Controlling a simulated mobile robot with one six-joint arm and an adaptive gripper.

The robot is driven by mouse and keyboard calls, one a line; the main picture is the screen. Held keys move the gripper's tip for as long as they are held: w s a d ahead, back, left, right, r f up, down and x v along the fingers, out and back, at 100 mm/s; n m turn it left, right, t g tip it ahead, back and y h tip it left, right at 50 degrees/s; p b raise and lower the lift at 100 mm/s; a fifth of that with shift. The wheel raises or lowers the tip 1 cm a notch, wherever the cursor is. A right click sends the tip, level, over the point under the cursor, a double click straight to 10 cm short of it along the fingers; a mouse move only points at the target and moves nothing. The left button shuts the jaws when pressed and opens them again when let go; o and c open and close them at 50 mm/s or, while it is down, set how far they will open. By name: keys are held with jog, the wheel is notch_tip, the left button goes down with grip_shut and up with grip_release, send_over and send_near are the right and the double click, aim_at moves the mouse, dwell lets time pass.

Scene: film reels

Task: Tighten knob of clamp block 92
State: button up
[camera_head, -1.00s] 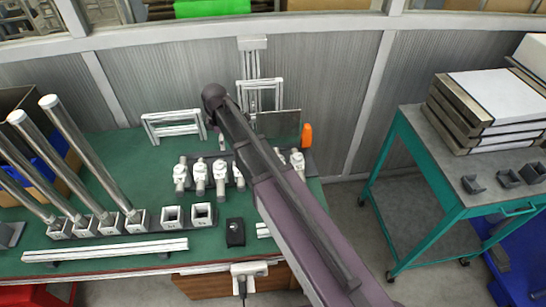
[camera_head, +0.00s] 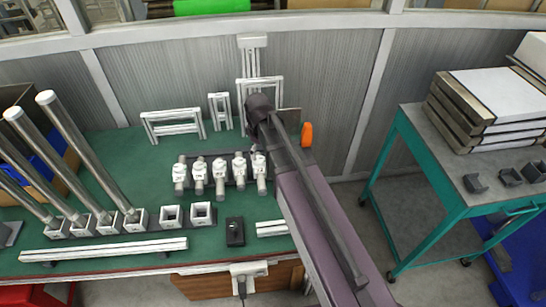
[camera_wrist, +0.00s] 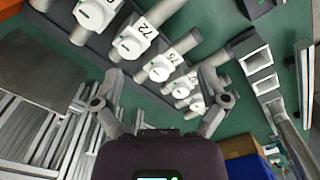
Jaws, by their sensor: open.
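Several white clamp blocks (camera_head: 219,170) stand in a row on the green bench, each on a grey cylinder. In the wrist view, one block (camera_wrist: 143,28) reads 72 and another (camera_wrist: 180,58) seems to read 75. The label on the block at the top left (camera_wrist: 95,12) is partly cut off, and the farther labels are too small to read. I cannot tell which block is 92. My gripper (camera_wrist: 163,80) is open and empty, its fingers spread with the row beyond them. In the head view, my arm's end is behind the row's right end.
A black box (camera_head: 235,231) and a long rail (camera_head: 105,249) lie in front. White frames (camera_head: 172,123) and an orange object (camera_head: 306,134) are behind. A teal cart (camera_head: 445,170) stands right.

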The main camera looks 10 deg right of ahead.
jog(key=shift+s+d+f+m, duration=0.15)
jog(key=shift+s+d+m, duration=0.6)
jog(key=shift+d, duration=0.25)
jog(key=shift+s+d+f+m, duration=0.1)
jog(key=shift+s+d+m, duration=0.65)
jog(key=shift+d, duration=0.25)
jog(key=s+d+m, duration=0.7)
jog(key=d, duration=0.1)
jog(key=shift+s, duration=0.4)
